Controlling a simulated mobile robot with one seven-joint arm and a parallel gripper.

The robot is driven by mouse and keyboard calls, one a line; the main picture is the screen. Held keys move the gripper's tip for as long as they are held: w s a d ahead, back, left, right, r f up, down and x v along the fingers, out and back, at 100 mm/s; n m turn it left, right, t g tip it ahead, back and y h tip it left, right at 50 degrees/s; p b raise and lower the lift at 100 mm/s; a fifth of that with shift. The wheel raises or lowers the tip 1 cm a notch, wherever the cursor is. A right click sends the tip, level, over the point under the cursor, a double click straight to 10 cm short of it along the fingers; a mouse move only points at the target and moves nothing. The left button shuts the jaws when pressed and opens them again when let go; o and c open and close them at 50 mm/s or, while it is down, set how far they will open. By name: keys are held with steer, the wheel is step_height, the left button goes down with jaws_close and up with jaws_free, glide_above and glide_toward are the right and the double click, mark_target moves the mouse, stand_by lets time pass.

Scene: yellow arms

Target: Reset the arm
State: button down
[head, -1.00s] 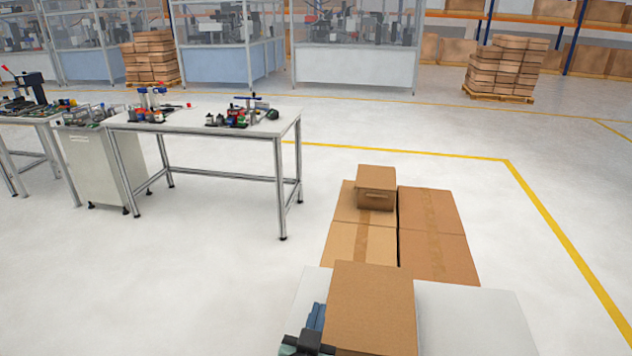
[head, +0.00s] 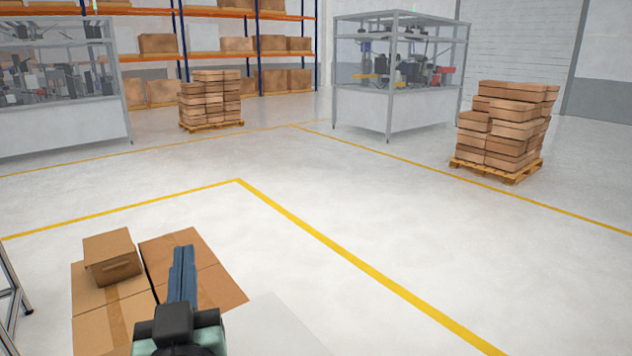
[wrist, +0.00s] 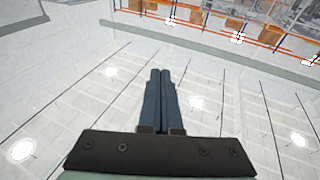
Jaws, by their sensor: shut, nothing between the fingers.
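My gripper (head: 183,250) stands at the bottom left of the head view, its two blue fingers pointing up and away in front of the cardboard boxes. The fingers lie together with nothing between them. In the wrist view my gripper (wrist: 161,74) also shows shut and empty, against a pale panelled surface with bright lights that looks like the ceiling. Most of my arm is out of view.
Large cardboard boxes (head: 210,278) lie beyond my gripper, with a smaller box (head: 110,257) on top. A white surface (head: 272,330) is at right. Pallet stacks (head: 510,130) and a machine enclosure (head: 400,105) stand far off. The floor between is clear.

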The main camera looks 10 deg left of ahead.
steer(key=s+d+r+m+t+h, duration=0.2)
steer(key=d+r+t+h, duration=0.1)
steer(key=d+r, duration=0.4)
steer(key=s+d+r+m+t+h, duration=0.2)
steer(key=s+d+r+t+h, duration=0.1)
steer(key=d+r, duration=0.5)
steer(key=s+d+r+m+t+h, duration=0.2)
steer(key=s+d+r+t+h, duration=0.1)
steer(key=d+r, duration=0.5)
step_height(320, 180, up, 3)
steer(key=shift+d+r+t+h, duration=0.1)
steer(key=shift+d+t+h, duration=0.05)
steer(key=shift+t+h, duration=0.2)
steer(key=shift+s, duration=0.1)
